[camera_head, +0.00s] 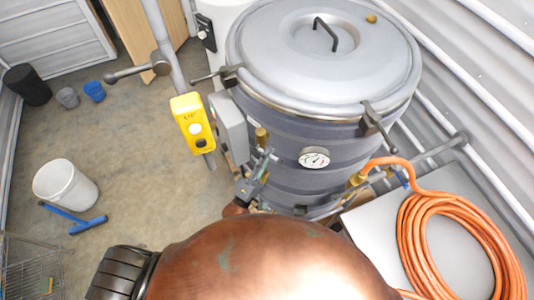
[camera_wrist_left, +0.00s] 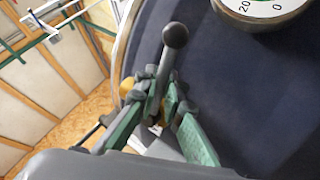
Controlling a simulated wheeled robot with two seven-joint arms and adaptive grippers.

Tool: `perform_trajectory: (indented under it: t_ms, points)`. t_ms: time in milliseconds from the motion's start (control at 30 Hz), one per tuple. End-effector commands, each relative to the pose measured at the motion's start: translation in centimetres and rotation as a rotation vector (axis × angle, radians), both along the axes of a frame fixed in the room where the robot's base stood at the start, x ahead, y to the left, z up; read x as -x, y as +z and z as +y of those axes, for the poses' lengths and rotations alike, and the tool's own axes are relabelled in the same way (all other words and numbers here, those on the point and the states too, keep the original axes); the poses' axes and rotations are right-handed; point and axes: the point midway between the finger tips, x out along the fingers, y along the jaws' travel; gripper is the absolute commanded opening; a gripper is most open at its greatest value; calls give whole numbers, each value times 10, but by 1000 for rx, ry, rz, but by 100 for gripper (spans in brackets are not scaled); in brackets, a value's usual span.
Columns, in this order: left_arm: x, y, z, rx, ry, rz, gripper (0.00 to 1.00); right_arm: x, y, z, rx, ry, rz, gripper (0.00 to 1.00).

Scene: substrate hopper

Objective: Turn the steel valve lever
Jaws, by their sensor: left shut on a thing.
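The steel valve lever (camera_wrist_left: 172,50) is a grey rod with a round ball knob, seen in the left wrist view in front of the drum's dark wall. My left gripper (camera_wrist_left: 162,92) is shut on the lever's shaft below the knob, its green-sided fingers on either side. In the head view my left gripper (camera_head: 262,165) is at the lower left front of the steel drum (camera_head: 280,130). The lever is too small and covered there to make out clearly. My right gripper is not in view.
A yellow switch box (camera_head: 193,122) hangs left of the drum. A round gauge (camera_head: 314,157) sits on the drum's front. An orange hose (camera_head: 411,240) lies coiled at the right. A white bucket (camera_head: 66,184) and blue squeegee (camera_head: 88,224) are on the floor at left.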

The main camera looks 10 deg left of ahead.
Motion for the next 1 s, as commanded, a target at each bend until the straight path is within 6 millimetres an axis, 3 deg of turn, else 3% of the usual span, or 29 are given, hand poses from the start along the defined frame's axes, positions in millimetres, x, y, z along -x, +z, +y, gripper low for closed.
perform_trajectory:
  t_ms: [67, 100, 333, 667, 1000]
  points:
    - [0, 1, 0, 4, 0, -1, 0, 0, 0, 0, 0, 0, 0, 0]
    - [0, 1, 0, 4, 0, -1, 11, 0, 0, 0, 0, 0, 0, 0]
    - [0, 1, 0, 2, 0, -1, 27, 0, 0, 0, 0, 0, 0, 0]
    - [3, -2, 1, 0, 0, 0, 27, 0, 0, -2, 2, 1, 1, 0]
    - [48, -35, 20, -3, 1, 2, 27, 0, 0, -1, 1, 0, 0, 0]
